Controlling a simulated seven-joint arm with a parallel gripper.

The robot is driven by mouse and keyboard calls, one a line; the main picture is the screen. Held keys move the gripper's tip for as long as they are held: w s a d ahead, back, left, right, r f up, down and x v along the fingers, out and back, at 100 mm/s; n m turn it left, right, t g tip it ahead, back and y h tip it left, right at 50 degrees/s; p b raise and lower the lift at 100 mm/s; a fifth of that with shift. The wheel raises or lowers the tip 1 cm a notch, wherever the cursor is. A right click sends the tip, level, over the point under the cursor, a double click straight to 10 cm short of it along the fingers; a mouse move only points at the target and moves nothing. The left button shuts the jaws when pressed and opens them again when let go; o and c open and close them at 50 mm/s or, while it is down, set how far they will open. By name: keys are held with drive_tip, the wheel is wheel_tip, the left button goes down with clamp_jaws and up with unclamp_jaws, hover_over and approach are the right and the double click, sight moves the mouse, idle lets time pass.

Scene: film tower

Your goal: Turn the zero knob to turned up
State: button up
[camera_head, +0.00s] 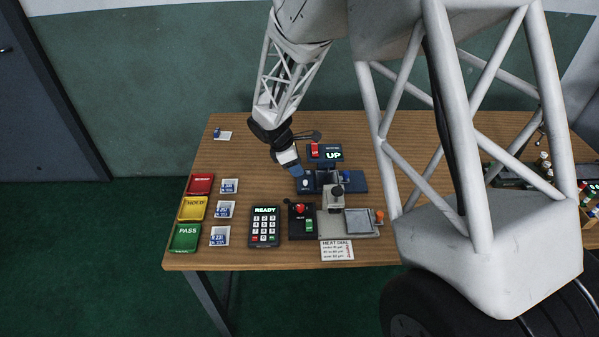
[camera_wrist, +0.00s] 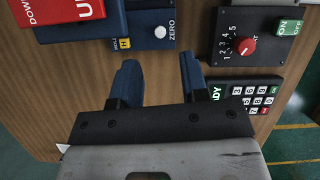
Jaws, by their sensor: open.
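The zero knob is a small round white knob (camera_wrist: 160,32) beside the ZERO label on a dark blue gauge base (camera_wrist: 145,20), seen in the wrist view. In the head view, the blue base (camera_head: 355,183) lies in the middle of the table, with my gripper (camera_head: 299,171) over its left end. In the wrist view my gripper (camera_wrist: 158,64) is open, with its two blue fingers apart and nothing between them. The knob shows beyond the fingertips, close to the line between them, and appears apart from them. Which way the knob is turned cannot be told.
A red lever box (camera_wrist: 60,8), a red dial (camera_wrist: 245,46) with a green switch (camera_wrist: 288,27), and a keypad (camera_head: 264,226) are close by. A grey stand (camera_head: 333,198) is in front of the base. Coloured trays (camera_head: 184,238) are at the left.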

sight(305, 181)
drive_tip(key=shift+a+r, duration=0.3)
drive_tip(key=shift+r, duration=0.35)
drive_tip(key=s+d+m+t+y, duration=0.1)
drive_tip(key=m, duration=0.5)
drive_tip(key=s+d+m+t+y, duration=0.1)
drive_tip(key=m+t+y, duration=0.1)
drive_tip(key=m, duration=0.4)
drive_tip(key=s+d+m+t+y, duration=0.1)
drive_tip(key=d+m, duration=0.1)
drive_tip(key=m, duration=0.4)
drive_tip(key=shift+s+y, duration=0.3)
drive_tip(key=shift+y, duration=0.1)
drive_tip(key=shift+f, duration=0.15)
drive_tip(key=shift+x, duration=3.8)
drive_tip(key=shift+w+a, duration=0.1)
drive_tip(key=shift+w, duration=0.05)
